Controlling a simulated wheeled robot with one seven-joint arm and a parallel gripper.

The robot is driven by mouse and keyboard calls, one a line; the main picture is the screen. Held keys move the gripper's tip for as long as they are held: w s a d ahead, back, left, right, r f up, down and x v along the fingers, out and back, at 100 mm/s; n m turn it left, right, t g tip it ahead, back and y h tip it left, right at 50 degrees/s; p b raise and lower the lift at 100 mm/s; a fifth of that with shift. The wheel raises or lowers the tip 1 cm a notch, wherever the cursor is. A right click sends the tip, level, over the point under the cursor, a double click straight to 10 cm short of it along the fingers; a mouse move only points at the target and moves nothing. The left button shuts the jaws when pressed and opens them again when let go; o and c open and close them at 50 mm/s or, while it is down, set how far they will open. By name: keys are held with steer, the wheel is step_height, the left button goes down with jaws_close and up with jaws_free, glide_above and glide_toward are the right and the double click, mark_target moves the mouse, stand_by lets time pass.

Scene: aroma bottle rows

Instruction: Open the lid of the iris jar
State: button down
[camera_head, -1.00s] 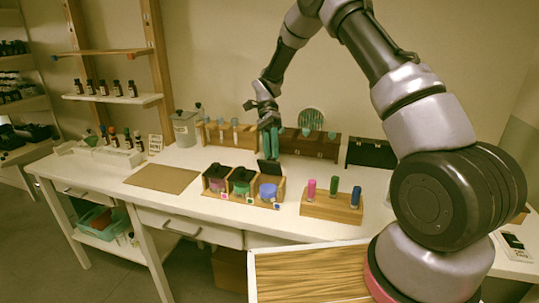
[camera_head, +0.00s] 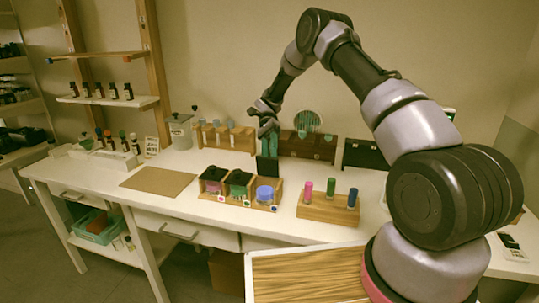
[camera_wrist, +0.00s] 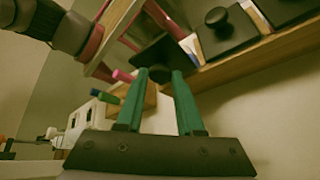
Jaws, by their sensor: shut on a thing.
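Three jars stand in a wooden holder (camera_head: 232,203) on the white table. The right-hand jar (camera_head: 264,194) is blue-violet, and its black lid (camera_head: 267,168) stands up behind it, so the jar is open. The left jar (camera_head: 213,186) is pink and the middle jar (camera_head: 238,190) is green; both have black lids on. Their labels are too small to read. My gripper (camera_head: 267,152) points down behind the blue-violet jar, shut on the raised lid. In the wrist view the green fingers (camera_wrist: 160,72) have the dark lid (camera_wrist: 163,52) at their tips; the exact contact is unclear.
A wooden block with pink, green and blue bottles (camera_head: 328,207) stands to the right. Wooden racks (camera_head: 305,149) stand close behind my gripper. A brown mat (camera_head: 159,181) lies to the left with free table around it.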

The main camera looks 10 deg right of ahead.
steer(key=c, duration=0.5)
jaws_free()
steer(key=shift+f, duration=0.1)
steer(key=shift+w, duration=0.1)
steer(key=shift+v, duration=3.65)
